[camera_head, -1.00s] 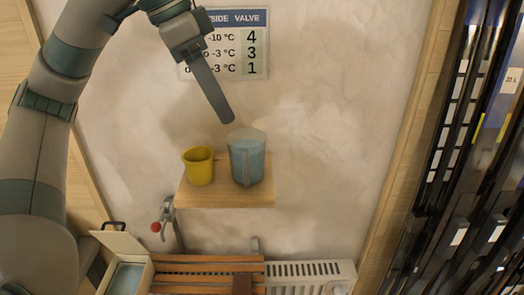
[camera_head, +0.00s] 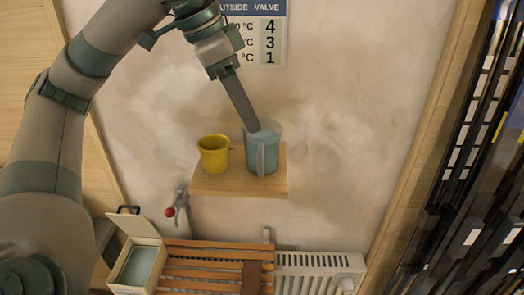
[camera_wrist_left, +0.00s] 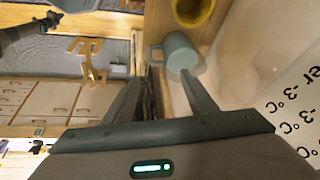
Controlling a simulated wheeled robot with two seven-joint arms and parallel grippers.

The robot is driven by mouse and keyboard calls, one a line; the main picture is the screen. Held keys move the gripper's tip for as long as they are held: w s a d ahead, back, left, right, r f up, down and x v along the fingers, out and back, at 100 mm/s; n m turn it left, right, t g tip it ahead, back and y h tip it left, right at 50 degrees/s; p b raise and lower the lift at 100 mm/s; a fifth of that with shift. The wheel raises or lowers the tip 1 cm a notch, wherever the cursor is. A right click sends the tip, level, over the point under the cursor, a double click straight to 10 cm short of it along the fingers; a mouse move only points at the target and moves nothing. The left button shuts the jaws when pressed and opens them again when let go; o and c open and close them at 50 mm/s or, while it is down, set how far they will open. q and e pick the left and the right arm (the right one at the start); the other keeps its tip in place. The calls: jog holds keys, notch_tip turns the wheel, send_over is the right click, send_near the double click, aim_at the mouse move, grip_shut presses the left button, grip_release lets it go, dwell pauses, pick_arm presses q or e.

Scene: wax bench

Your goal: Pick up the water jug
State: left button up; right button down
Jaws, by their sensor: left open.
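The water jug (camera_head: 263,157) is blue-grey with an upright handle and stands upright on a small wooden wall shelf (camera_head: 230,186). My left gripper (camera_head: 253,127) reaches down from the upper left. In the head view its fingertips overlap the jug's rim; I cannot tell whether they touch it. In the left wrist view the open fingers of my left gripper (camera_wrist_left: 160,80) point at the jug (camera_wrist_left: 182,52), with nothing held between them. The jug's handle sticks out to the left there. My right gripper is not seen for certain.
A yellow mug (camera_head: 213,156) stands on the shelf close left of the jug. Below are a red-knobbed tap (camera_head: 170,212), an open box (camera_head: 138,266), a slatted wooden bench (camera_head: 205,273) and a white radiator (camera_head: 320,262). The wall right of the shelf is clear.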

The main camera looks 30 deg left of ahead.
aim_at(264, 144)
pick_arm(q)
jog(key=x, duration=0.5)
jog(key=shift+w+f+p, duration=0.15)
jog(key=shift+f+p, duration=0.15)
jog(key=shift+f, duration=0.15)
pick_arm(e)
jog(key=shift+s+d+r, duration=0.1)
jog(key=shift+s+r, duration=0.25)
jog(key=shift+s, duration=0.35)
pick_arm(q)
jog(key=shift+d, duration=0.1)
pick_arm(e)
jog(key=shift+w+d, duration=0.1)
pick_arm(q)
jog(key=shift+w+f, duration=0.1)
jog(key=shift+f, duration=0.15)
jog(key=shift+p+x, duration=0.45)
jog(key=shift+x, duration=2.2)
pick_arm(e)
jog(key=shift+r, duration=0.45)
pick_arm(q)
jog(key=shift+c, duration=0.9)
grip_shut()
